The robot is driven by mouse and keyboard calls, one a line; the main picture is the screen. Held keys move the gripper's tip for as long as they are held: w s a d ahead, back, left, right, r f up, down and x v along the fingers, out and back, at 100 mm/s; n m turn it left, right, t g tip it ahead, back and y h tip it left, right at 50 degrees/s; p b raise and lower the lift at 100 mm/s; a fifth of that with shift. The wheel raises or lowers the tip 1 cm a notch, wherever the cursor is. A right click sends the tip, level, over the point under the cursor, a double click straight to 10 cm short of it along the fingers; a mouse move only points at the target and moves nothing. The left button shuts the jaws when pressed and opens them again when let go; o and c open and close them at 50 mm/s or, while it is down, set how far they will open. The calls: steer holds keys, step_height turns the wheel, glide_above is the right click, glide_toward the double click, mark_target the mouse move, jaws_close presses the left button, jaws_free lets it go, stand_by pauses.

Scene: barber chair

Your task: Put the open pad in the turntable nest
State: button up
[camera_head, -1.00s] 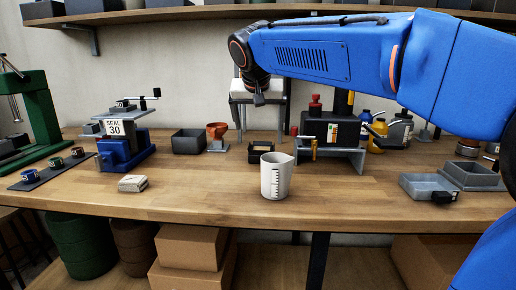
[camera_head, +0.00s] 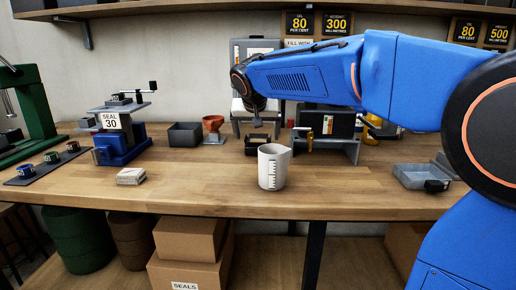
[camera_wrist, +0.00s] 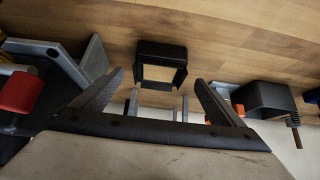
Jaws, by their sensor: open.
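A small black square box or frame (camera_head: 257,142) stands at the back middle of the bench. It looks like the open pad, though I cannot be sure. In the wrist view a black open frame (camera_wrist: 162,52) lies between and beyond my fingers, with wood colour showing inside it. My gripper (camera_head: 257,120) hangs above and behind the black box in the head view. In the wrist view my gripper (camera_wrist: 158,78) has its fingers spread with nothing held between them. I cannot pick out the turntable nest; my arm covers much of the right side.
A white measuring cup (camera_head: 272,168) stands in front of the black box.

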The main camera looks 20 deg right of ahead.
mark_target(258, 142)
steer(key=shift+x, duration=2.65)
steer(key=shift+r, duration=0.1)
steer(key=c, duration=1.4)
steer(key=shift+r, duration=5)
